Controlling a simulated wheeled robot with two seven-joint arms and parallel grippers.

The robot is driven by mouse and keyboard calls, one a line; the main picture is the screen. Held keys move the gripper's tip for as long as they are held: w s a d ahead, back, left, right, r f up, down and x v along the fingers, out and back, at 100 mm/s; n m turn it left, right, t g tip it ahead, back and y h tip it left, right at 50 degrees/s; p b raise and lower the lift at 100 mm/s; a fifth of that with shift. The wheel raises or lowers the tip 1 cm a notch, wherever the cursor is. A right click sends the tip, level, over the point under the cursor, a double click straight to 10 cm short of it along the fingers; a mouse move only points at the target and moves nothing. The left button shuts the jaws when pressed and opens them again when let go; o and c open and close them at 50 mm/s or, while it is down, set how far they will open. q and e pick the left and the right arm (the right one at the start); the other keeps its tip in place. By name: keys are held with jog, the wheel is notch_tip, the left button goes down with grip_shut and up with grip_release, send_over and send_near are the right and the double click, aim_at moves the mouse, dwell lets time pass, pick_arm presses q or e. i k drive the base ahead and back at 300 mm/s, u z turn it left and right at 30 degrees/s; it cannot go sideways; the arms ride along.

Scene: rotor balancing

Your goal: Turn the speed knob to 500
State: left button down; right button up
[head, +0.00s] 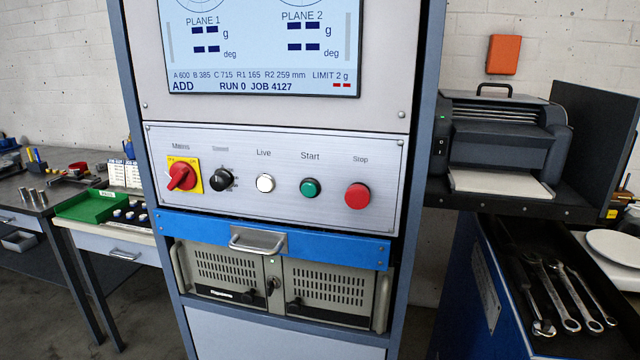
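The speed knob (221,180) is a black round knob on the grey control panel (330,217), under a small blurred label. Its scale marks and pointer setting are too small to read. The red-on-yellow mains switch (181,177) is directly to its left. The white Live button (265,183), green Start button (310,188) and red Stop button (357,195) are in a row to its right. The screen (262,55) above shows dashes for both planes, "RUN 0 JOB 4127" and "LIMIT 2 g". Neither gripper is in view.
A blue drawer front with a metal handle (258,241) juts out below the panel. A printer (500,135) stands on a shelf at right, above a tray of wrenches (565,290). A bench with a green tray (92,206) is at left. The space before the panel looks clear.

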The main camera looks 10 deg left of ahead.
aim_at(221, 181)
jog(key=z, duration=0.6)
jog(key=k, duration=2.3)
jog(key=u, duration=1.05)
jog(key=i, duration=1.65)
